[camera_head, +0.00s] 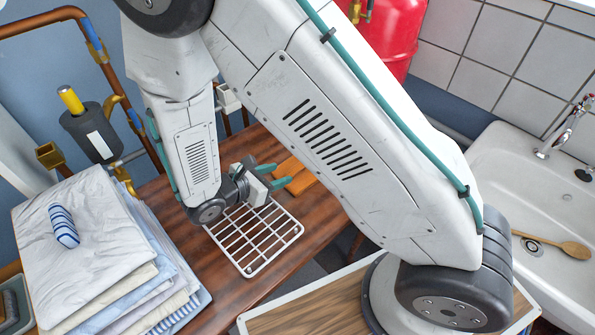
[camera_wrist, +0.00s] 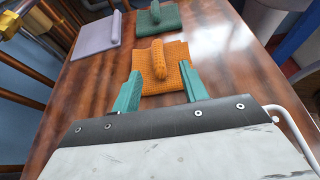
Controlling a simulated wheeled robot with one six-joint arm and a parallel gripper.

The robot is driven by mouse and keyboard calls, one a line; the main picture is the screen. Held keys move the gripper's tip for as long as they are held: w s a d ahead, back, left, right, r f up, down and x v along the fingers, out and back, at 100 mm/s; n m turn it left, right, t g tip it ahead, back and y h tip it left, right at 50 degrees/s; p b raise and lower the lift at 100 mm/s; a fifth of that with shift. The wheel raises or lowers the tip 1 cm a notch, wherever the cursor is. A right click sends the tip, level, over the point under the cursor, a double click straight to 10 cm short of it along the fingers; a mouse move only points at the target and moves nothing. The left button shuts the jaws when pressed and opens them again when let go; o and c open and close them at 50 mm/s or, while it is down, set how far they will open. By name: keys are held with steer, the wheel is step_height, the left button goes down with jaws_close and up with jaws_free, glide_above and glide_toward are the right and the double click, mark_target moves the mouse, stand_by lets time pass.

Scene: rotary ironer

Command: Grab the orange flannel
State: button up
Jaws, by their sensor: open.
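The orange flannel (camera_wrist: 176,74) lies on the wooden table in the wrist view. It is a flat square of waffle cloth with a rolled ridge (camera_wrist: 158,60) standing up along its middle. In the head view the orange flannel (camera_head: 292,172) shows only in part, behind my gripper and arm. My gripper (camera_wrist: 160,92) is open and empty, its two teal fingers pointing at the near edge of the flannel, one toward each side. It also shows in the head view (camera_head: 273,177). I cannot tell whether the fingertips touch the cloth.
A green cloth (camera_wrist: 158,21) and a lilac cloth (camera_wrist: 97,36) lie farther back on the table (camera_wrist: 214,59). A white wire rack (camera_head: 254,236) lies beneath my gripper. Folded linen (camera_head: 80,240) is stacked at left; a sink (camera_head: 510,180) stands at right. Copper pipes run along the left.

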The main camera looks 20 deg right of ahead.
mark_target(297, 166)
steer(key=x, duration=0.6)
steer(key=shift+w+d+f, duration=0.1)
steer(key=shift+w+d, duration=0.1)
steer(key=shift+w, duration=0.1)
jaws_close()
